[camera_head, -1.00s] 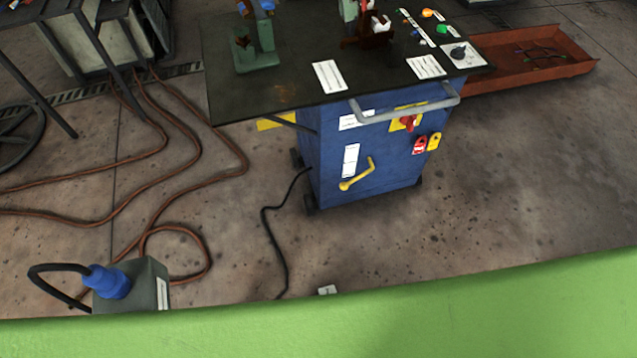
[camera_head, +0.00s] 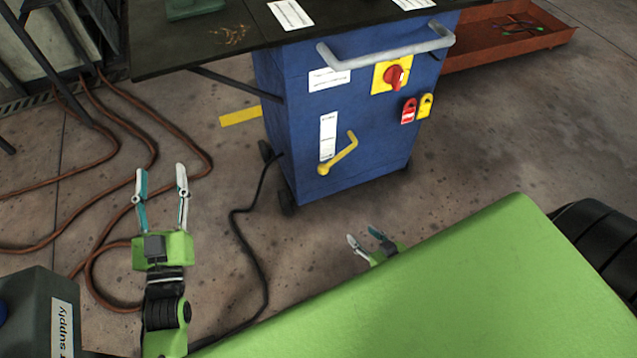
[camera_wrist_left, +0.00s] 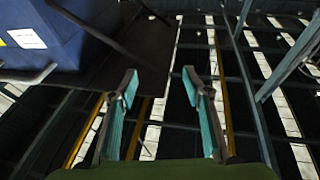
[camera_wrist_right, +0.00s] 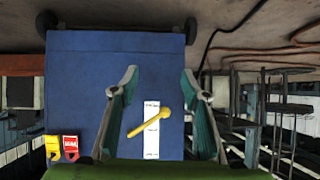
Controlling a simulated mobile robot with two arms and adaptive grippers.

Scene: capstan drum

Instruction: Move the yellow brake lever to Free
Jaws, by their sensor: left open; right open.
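The yellow brake lever (camera_head: 338,155) is on the front of the blue cabinet (camera_head: 285,100), tilted, with its round hub low at the left and its arm rising to the right. A white label (camera_head: 328,136) is just above the hub; its writing is too small to read. The lever (camera_wrist_right: 150,121) also shows in the right wrist view, between the open fingers and beyond them. My left gripper (camera_head: 161,184) is open and empty, left of the cabinet. My right gripper (camera_head: 366,240) is open and empty, below and in front of the cabinet, partly hidden by my green body.
A grey handle bar (camera_head: 385,55) juts out above the lever. A red rotary switch (camera_head: 394,77) and red and yellow tags (camera_head: 417,108) are to the right. A black cable (camera_head: 240,230) and brown hoses (camera_head: 150,150) lie on the floor at left. A grey supply box (camera_head: 40,310) stands lower left.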

